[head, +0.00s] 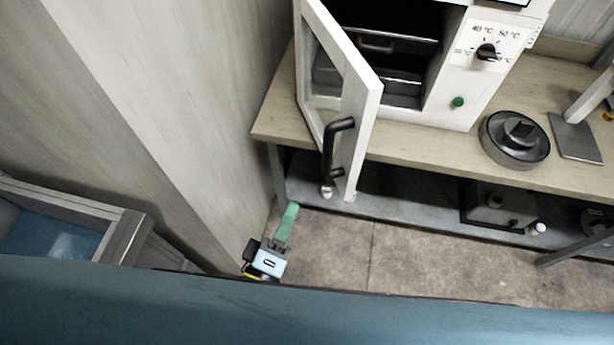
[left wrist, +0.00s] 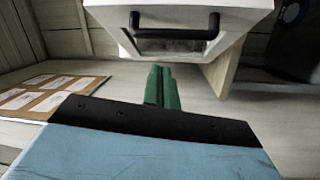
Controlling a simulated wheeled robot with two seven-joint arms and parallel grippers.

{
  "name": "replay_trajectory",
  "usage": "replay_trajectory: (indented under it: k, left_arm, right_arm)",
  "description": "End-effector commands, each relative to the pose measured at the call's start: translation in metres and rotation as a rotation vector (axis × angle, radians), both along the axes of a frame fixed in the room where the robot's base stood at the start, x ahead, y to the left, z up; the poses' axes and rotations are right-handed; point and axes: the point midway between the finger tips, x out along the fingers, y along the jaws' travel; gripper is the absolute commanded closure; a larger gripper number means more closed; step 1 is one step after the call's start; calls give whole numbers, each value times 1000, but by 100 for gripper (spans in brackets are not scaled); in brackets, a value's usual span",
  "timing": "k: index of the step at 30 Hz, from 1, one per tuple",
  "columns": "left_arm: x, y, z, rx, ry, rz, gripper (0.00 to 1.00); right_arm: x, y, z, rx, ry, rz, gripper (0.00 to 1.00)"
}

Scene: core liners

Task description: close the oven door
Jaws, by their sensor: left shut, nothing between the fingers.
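The white oven (head: 462,85) stands on the bench with its door (head: 364,105) swung wide open toward me, hinged on the left. The door has a window and a black handle (head: 333,150) on its outer face. Inside the dark oven a rack or tray (head: 385,45) shows. My left gripper (head: 290,214) is shut and empty, below and left of the door handle, apart from it. In the left wrist view the green fingers (left wrist: 162,87) are together, and the door's black handle (left wrist: 174,30) lies ahead of them. My right gripper is not in view.
A wooden bench top (head: 415,143) carries the oven, a dark round pan (head: 515,138) and a grey plate (head: 574,137). A pale wall (head: 175,110) stands close on the left. A grey bin (head: 125,238) is at lower left. Floor (head: 400,258) before the bench is clear.

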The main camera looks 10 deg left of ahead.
Motion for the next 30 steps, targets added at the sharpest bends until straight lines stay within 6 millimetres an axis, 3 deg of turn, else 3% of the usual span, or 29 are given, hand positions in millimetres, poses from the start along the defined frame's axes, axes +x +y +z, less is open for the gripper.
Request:
replay_trajectory:
  k: [3,15,23,30]
  left_arm:
    - [12,20,-6,231,-153,-133,100]
    - [37,73,0,974,-602,-438,100]
    - [42,86,6,1161,-708,-488,100]
    - [53,72,8,1164,-711,-485,100]
  right_arm:
    - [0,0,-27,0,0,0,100]
    - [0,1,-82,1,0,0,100]
    - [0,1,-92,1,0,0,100]
    - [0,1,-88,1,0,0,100]
